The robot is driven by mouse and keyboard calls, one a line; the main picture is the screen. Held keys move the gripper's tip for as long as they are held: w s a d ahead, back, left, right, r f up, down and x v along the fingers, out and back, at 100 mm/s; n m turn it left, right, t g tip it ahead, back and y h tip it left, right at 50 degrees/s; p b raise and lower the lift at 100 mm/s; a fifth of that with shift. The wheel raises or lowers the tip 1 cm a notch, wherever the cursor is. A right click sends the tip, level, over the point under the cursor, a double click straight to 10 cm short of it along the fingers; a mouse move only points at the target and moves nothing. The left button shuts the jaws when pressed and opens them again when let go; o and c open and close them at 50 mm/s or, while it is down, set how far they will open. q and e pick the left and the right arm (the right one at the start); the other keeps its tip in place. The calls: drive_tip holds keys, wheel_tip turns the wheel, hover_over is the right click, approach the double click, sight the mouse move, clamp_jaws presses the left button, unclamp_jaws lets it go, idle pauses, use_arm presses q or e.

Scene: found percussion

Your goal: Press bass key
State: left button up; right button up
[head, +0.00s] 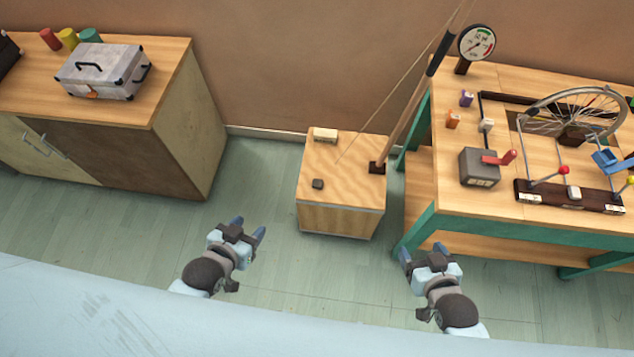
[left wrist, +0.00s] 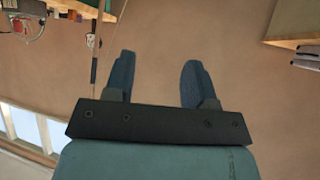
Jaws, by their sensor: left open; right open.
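A wooden box (head: 338,215) stands on the floor in the middle of the head view, with a leaning pole (head: 405,110) at its right edge and a string running up from its top. A small dark block (head: 318,184) and a cream block (head: 325,135) sit on the box top; I cannot tell which is the bass key. My left gripper (head: 248,228) is open and empty, left of the box and apart from it. Its open fingers also show in the left wrist view (left wrist: 158,68). My right gripper (head: 426,254) is open and empty, right of the box near the workbench's front leg.
A green-framed workbench (head: 450,205) at right carries a bicycle wheel (head: 572,112), a gauge (head: 477,42), a grey box with a red lever (head: 480,168) and small blocks. A cabinet (head: 175,125) at left holds a metal case (head: 103,72). Floor between cabinet and box is clear.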

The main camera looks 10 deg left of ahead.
use_arm(q)
clamp_jaws()
idle(1.8)
